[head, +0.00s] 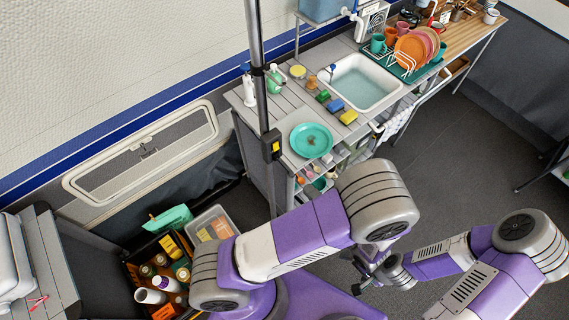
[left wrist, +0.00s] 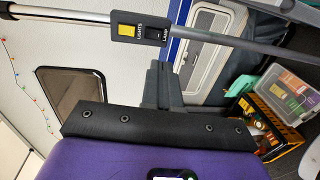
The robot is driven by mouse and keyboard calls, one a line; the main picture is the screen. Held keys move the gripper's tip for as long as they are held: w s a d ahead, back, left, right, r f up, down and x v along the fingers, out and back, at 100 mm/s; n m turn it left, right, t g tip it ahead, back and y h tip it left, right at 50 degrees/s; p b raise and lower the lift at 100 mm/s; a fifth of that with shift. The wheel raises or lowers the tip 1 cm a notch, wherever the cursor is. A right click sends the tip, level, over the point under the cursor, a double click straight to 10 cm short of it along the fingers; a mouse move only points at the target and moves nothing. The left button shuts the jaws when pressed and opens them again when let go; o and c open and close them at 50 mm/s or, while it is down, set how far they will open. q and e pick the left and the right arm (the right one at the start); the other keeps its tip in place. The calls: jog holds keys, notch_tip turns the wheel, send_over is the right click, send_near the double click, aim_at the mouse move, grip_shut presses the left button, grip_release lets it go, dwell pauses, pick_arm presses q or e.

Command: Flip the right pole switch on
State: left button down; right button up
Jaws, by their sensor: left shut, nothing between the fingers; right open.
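The pole switch box (head: 271,146) is a dark box with a yellow part, fixed on the grey upright pole (head: 256,50). In the left wrist view the switch box (left wrist: 142,32) lies sideways and shows two switches: a yellow one (left wrist: 127,30) beside the word LIGHTS and a dark one (left wrist: 153,33) beside LAMP. My left gripper (left wrist: 160,66) is shut and empty, its fingertips pointing toward the box with a small gap in the picture; depth is unclear. In the head view it is hidden by my left arm. My right gripper (head: 363,268) is open, low at the bottom right of centre, away from the pole.
The counter with a sink (head: 362,82), a teal plate (head: 311,140) and a dish rack (head: 411,66) stands right of the pole. A crate of bottles (head: 163,272) sits at lower left. A hatch (head: 142,150) is in the wall. The grey floor at right is mostly clear.

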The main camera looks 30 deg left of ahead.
aim_at(277, 159)
pick_arm(q)
jog(key=p+x, duration=0.1)
jog(key=x, duration=1.1)
jog(key=shift+w+a, duration=0.1)
jog(key=shift+a, duration=0.1)
